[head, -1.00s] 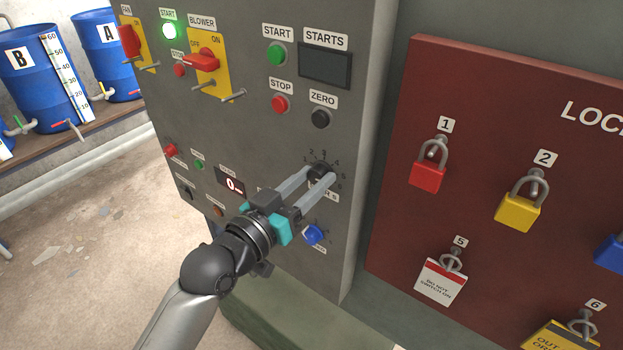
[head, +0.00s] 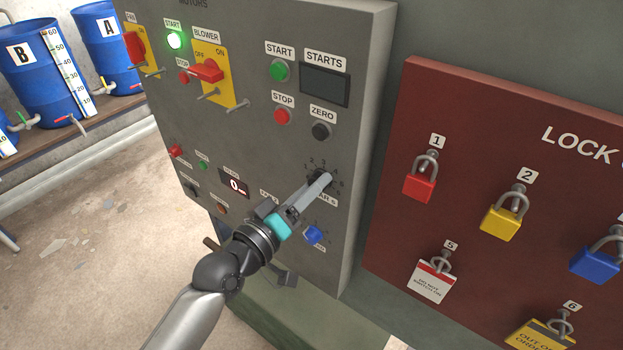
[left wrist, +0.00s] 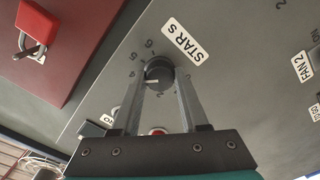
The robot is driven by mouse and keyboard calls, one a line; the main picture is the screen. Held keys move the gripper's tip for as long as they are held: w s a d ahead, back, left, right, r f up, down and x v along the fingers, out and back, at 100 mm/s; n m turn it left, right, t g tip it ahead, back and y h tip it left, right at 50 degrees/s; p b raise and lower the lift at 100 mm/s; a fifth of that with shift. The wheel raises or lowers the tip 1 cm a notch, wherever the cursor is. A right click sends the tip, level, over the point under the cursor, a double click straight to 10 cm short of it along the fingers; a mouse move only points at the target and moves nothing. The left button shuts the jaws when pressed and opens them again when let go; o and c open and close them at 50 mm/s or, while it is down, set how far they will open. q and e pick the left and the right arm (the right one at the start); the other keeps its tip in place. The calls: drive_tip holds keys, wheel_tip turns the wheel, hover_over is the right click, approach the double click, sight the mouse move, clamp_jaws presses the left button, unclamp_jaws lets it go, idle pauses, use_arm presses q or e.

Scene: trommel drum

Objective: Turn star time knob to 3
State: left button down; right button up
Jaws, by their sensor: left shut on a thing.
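The star time knob (left wrist: 159,72) is a small dark round knob with a white pointer line, in a ring of numbers beside a partly covered label (left wrist: 186,42) reading "STAR S". In the left wrist view, the pointer line is toward the left, on the 3–4 side; I cannot tell the exact number. My left gripper (head: 322,179) is shut on the knob, with one finger on each side of it. In the head view the fingers line up and hide most of the knob. My right gripper is not in view.
A blue knob (head: 314,235) sits just below my fingers on the grey panel (head: 255,150). Start, stop and zero buttons are above. To the right is a red lock board (head: 390,240) with several padlocks. Blue barrels (head: 38,70) stand at far left.

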use_arm(q)
drive_tip(key=shift+n+p, duration=1.05)
drive_tip(key=shift+n, duration=3.15)
drive_tip(key=shift+c, duration=2.1)
unclamp_jaws()
drive_tip(key=shift+s+a+f, duration=0.1)
drive_tip(key=b+v, duration=0.3)
drive_tip(key=v, duration=1.2)
drive_tip(key=shift+b, duration=0.35)
